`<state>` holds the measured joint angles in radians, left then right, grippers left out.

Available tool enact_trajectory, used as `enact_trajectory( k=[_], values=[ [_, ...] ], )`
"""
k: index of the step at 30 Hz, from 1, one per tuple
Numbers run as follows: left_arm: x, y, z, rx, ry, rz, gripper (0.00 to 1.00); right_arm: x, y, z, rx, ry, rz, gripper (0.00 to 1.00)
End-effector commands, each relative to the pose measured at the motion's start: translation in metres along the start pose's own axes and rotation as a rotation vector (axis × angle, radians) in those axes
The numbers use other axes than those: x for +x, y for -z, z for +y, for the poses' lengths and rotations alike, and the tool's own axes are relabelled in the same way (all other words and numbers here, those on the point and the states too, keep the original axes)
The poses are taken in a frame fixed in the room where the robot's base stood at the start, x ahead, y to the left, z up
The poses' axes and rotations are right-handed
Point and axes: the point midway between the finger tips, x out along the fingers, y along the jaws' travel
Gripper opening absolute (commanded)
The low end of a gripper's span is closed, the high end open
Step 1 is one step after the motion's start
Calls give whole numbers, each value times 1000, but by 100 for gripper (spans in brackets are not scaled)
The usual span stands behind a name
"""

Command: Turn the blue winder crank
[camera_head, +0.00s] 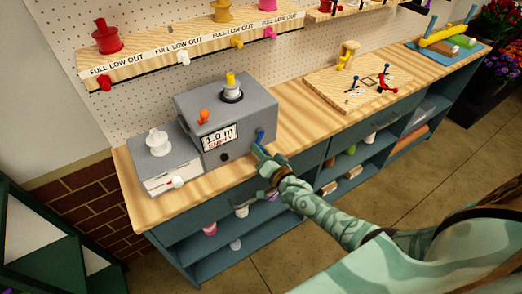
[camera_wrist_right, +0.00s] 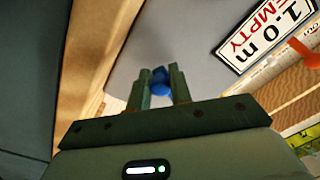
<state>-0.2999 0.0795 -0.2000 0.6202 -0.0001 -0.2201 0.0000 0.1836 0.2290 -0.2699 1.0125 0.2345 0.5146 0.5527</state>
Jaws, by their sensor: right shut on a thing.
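The blue winder crank (camera_head: 261,136) is on the front right of a grey winder box (camera_head: 190,101) on the wooden bench. My right gripper (camera_head: 259,151) reaches it from the lower right. In the right wrist view the blue crank handle (camera_wrist_right: 160,84) sits between the two fingers of my right gripper (camera_wrist_right: 159,88), which is shut on it. The box carries a label (camera_head: 219,137) reading "1.0 m" with red text below, which reads "EMPTY" in the wrist view. My left gripper is not in view.
A smaller grey box (camera_head: 159,165) with a white spool (camera_head: 158,142) stands left of the winder. A shelf (camera_head: 190,45) with coloured spools runs along the pegboard. A wooden board (camera_head: 325,88) with small levers lies to the right. Bench space between is clear.

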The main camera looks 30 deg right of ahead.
Motion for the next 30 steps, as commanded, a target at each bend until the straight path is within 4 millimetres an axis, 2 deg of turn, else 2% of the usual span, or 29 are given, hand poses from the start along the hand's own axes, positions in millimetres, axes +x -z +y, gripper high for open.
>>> enact_trajectory(
  k=[9, 10, 12, 23, 26, 30],
  values=[
    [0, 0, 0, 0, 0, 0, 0, 1, 3, 0, 2, 0, 5, 0],
    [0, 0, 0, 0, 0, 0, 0, 1, 3, 0, 2, 0, 5, 26],
    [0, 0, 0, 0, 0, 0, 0, 1, 2, 0, 2, 0, 5, 43],
    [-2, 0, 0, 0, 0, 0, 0, -6, 1, 0, 1, 0, 1, 43],
    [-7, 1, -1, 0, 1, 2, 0, -21, 2, 0, 1, -1, 0, 43],
    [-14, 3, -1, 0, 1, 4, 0, -56, 2, 0, 0, -2, -1, 43]
  ],
)
